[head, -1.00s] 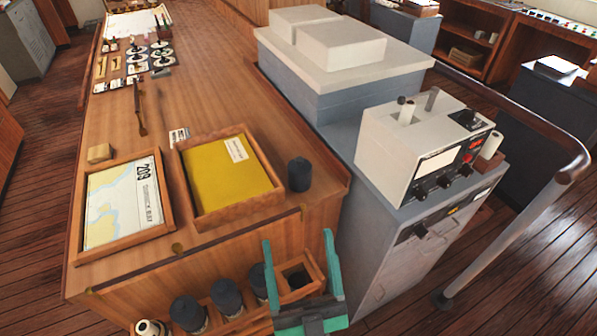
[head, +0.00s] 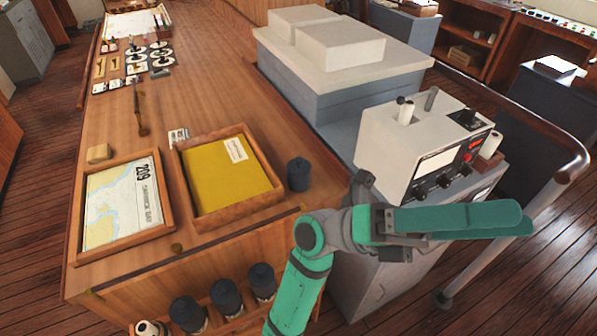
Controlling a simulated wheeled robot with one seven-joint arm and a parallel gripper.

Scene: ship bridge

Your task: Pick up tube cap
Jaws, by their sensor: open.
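A dark blue-black cap (head: 299,174) stands upright on the wooden table, right of the tray with the yellow folder; it looks like the tube cap. Similar dark caps sit on tubes in the rack on the table's front side, such as one (head: 262,281) at the rack's right. My gripper (head: 524,222) is to the right of the table, in front of the grey instrument cabinet. Its teal fingers point right, away from the cap, seen nearly edge-on with a slim gap. It holds nothing that I can see. My arm hides the rack's right end.
A framed tray with a yellow folder (head: 214,181) and one with a chart (head: 119,207) lie left of the cap. A white instrument box (head: 392,142) stands on the cabinet behind my gripper. A handrail (head: 547,125) curves at the right. The table's far middle is fairly clear.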

